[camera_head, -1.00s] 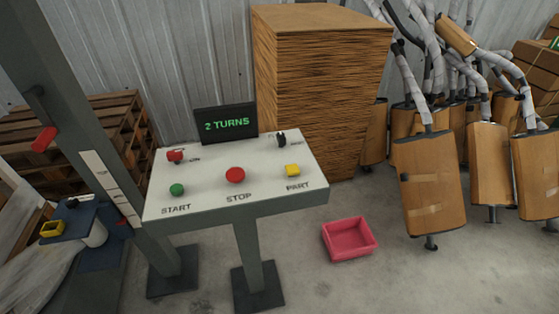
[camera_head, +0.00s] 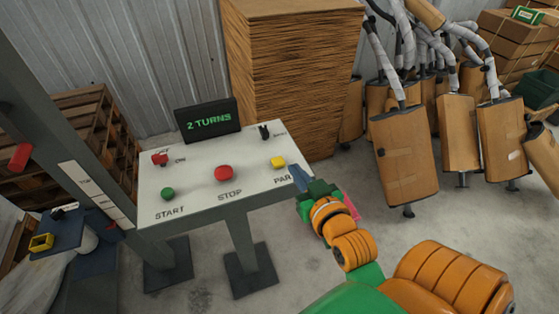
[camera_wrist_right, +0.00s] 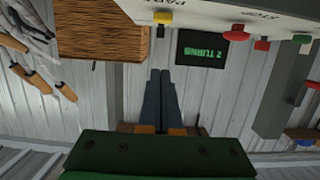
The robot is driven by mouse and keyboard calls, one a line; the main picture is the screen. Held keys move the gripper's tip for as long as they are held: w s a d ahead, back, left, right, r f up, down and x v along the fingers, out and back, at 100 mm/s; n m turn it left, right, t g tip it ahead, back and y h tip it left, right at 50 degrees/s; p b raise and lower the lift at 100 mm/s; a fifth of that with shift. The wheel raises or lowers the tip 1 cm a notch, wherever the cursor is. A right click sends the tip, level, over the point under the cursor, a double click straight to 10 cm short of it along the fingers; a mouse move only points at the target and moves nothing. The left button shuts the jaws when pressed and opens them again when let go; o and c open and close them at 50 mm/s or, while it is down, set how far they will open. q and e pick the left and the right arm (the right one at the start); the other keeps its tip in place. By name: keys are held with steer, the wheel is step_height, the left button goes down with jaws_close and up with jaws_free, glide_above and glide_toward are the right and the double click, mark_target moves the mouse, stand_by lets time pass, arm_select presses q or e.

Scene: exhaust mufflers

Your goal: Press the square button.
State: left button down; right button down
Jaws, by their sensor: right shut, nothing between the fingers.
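The square button is the yellow one (camera_head: 278,162) above the PART label, on the right of the white sloped control panel (camera_head: 200,185). It also shows in the right wrist view (camera_wrist_right: 162,18), where the panel hangs upside down. A round green button (camera_head: 168,194) and a round red button (camera_head: 223,173) sit to the left. My left gripper is not in view.
A black display (camera_head: 208,121) reading "2 TURNS" stands behind the panel. A red knob (camera_head: 160,159) and a black switch (camera_head: 265,132) sit at the panel's back. A cardboard stack (camera_head: 290,80) and wrapped mufflers (camera_head: 404,155) stand behind to the right.

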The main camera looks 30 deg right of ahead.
glide_above(281, 173)
steer(key=shift+s+f, duration=0.15)
steer(key=shift+f, duration=0.4)
steer(key=shift+s+f, duration=0.15)
steer(key=shift+f, duration=0.4)
steer(key=f, duration=0.3)
steer(key=shift+w+d+f, duration=0.1)
steer(key=shift+w+f, duration=0.2)
steer(key=shift+w, duration=0.1)
steer(key=shift+s+f, duration=0.1)
steer(key=shift+f, duration=0.25)
